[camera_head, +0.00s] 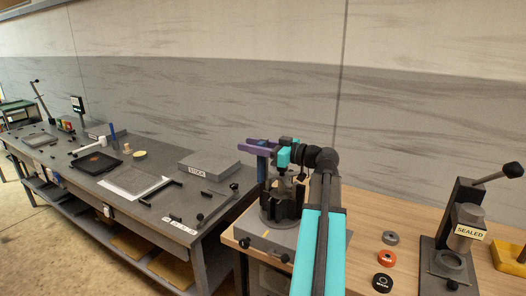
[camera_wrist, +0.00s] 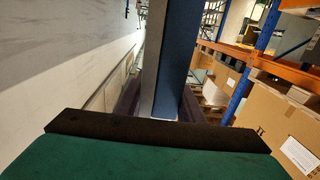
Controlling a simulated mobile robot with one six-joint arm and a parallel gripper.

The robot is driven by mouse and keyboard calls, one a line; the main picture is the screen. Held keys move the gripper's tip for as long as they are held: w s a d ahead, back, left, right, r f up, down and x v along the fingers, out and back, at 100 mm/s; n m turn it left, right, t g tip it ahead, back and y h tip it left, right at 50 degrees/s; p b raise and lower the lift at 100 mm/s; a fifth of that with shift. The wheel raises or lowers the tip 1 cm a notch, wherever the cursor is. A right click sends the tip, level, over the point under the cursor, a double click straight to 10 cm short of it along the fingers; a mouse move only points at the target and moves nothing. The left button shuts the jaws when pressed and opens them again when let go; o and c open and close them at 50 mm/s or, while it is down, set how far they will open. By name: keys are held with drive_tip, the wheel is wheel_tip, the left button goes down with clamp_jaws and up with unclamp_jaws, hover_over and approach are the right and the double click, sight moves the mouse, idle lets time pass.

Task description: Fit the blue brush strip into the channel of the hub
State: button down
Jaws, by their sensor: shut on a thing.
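My gripper (camera_head: 257,146) has purple fingers and is shut on the blue brush strip (camera_head: 262,166). In the head view the strip stands upright beside the left of the dark hub (camera_head: 284,204). In the wrist view the strip (camera_wrist: 180,55) runs up the middle between the purple fingers, with a blue face and a grey face showing. The hub sits on a grey base block at the left end of the wooden table. My arm hides part of the hub. I cannot see its channel or tell whether the strip touches the hub.
A grey bench (camera_head: 150,190) on the left holds a block marked STOCK (camera_head: 209,165), trays and small tools. Several rings, one orange (camera_head: 387,258), lie right of my arm. A lever press with a part marked SEALED (camera_head: 468,231) stands at the far right. A wall is behind.

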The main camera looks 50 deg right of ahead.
sight(264, 165)
drive_tip(key=s+d, duration=0.2)
drive_tip(key=shift+s+d+r+m+h, duration=0.15)
drive_tip(key=shift+s+d+m+h, duration=0.15)
drive_tip(key=shift+d+h, duration=0.1)
drive_tip(key=shift+f, duration=0.95)
drive_tip(key=shift+f+b, duration=0.2)
drive_tip(key=shift+b, duration=0.45)
drive_tip(key=shift+f+b, duration=2.65)
drive_tip(key=shift+f, duration=0.05)
drive_tip(key=shift+b, duration=1.65)
